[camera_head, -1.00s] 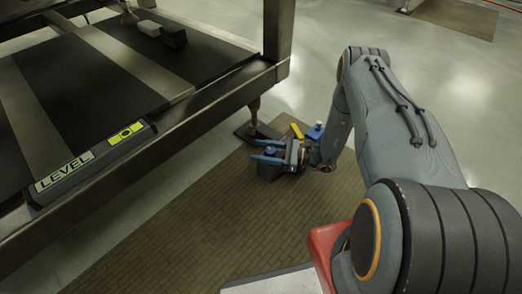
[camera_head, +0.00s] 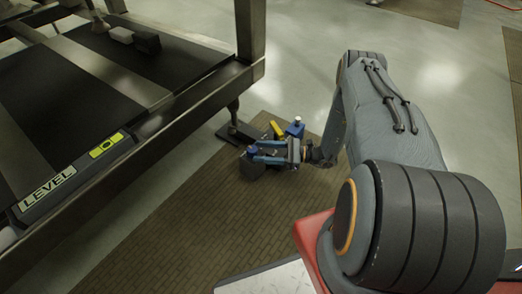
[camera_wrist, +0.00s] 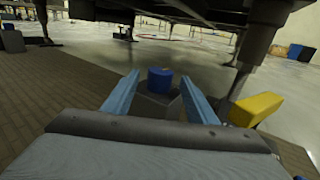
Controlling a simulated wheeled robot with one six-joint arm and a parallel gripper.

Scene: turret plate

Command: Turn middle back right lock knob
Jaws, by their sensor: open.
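A blue knob (camera_head: 252,150) sits on a dark base near the foot of the platform's leg. In the wrist view the blue knob (camera_wrist: 160,80) stands upright just beyond and between the fingertips. My gripper (camera_head: 256,152) is open, its two blue fingers pointing left at the knob. The wrist view shows my gripper (camera_wrist: 160,86) with its fingers spread on both sides and nothing between them close to the palm. I cannot tell whether the tips touch the knob.
A yellow part (camera_head: 277,129) and a blue part with a white top (camera_head: 295,128) stand close beside my gripper. The yellow part (camera_wrist: 256,108) is near the right finger in the wrist view. A raised platform (camera_head: 190,105) with a LEVEL box (camera_head: 75,180) fills the left.

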